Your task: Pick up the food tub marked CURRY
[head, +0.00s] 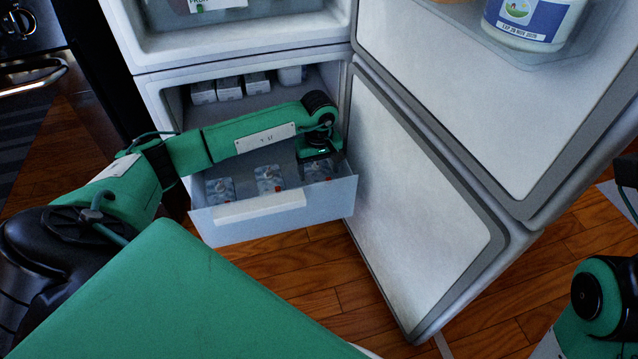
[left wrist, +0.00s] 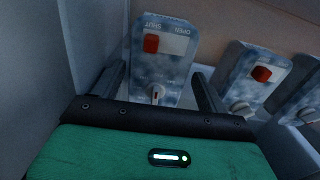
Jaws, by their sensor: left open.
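No CURRY marking is readable in either view. An open freezer drawer (head: 330,196) holds three mottled blue-white items: the left one (head: 220,189), the middle one (head: 268,179) and the right one (head: 318,172). My left gripper (head: 322,152) is over the right one, reaching down into the drawer. In the left wrist view my open fingers (left wrist: 160,82) stand to either side of the nearest item (left wrist: 176,58), which has a red block, a pale knob and a panel reading OPEN and SHUT. Whether the fingers touch it I cannot tell. My right gripper is out of view.
Several small pale boxes (head: 230,88) stand in the freezer compartment behind the drawer. The lower fridge door (head: 415,180) stands open just right of the drawer. A white tub with a blue label (head: 530,20) sits in the upper door. Wooden floor (head: 320,285) is clear in front.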

